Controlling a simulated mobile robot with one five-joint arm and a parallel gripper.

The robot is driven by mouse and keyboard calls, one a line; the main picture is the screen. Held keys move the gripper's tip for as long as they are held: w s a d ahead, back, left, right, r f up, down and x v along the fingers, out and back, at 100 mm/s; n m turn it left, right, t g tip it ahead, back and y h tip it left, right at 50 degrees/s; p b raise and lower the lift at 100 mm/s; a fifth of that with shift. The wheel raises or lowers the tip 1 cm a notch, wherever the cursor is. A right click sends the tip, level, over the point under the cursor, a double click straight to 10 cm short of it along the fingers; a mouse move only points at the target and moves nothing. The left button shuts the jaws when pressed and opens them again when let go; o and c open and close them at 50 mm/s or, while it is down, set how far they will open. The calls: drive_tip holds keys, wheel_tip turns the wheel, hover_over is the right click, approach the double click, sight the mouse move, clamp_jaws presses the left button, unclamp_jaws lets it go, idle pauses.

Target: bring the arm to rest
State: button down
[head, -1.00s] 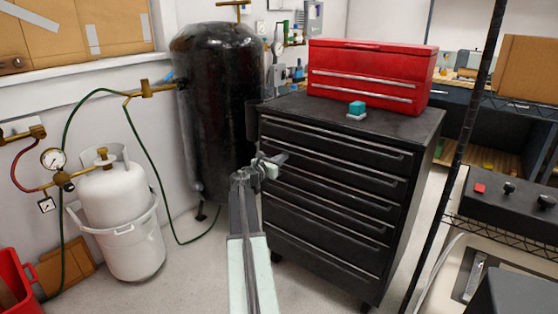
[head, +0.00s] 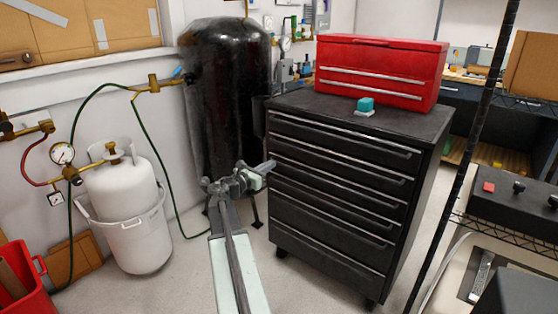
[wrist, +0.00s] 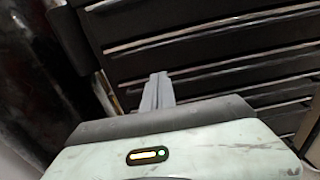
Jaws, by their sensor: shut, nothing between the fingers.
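My arm reaches forward from the bottom middle of the head view. My gripper (head: 268,166) is at its end, in front of the left edge of the black drawer cabinet (head: 340,200). In the wrist view the two fingers of my gripper (wrist: 158,78) lie together, shut and empty. Drawer fronts (wrist: 210,45) of the cabinet fill the background there. From these views I cannot tell how far the fingertips are from the drawers.
A black tank (head: 222,100) stands behind the arm, and a white gas cylinder (head: 122,205) with a hose stands left. A red toolbox (head: 380,72) and a small teal item (head: 365,105) sit on the cabinet. A wire rack (head: 495,235) is at right. Floor shows between.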

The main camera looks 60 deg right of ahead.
drive_tip(key=shift+v, duration=0.75)
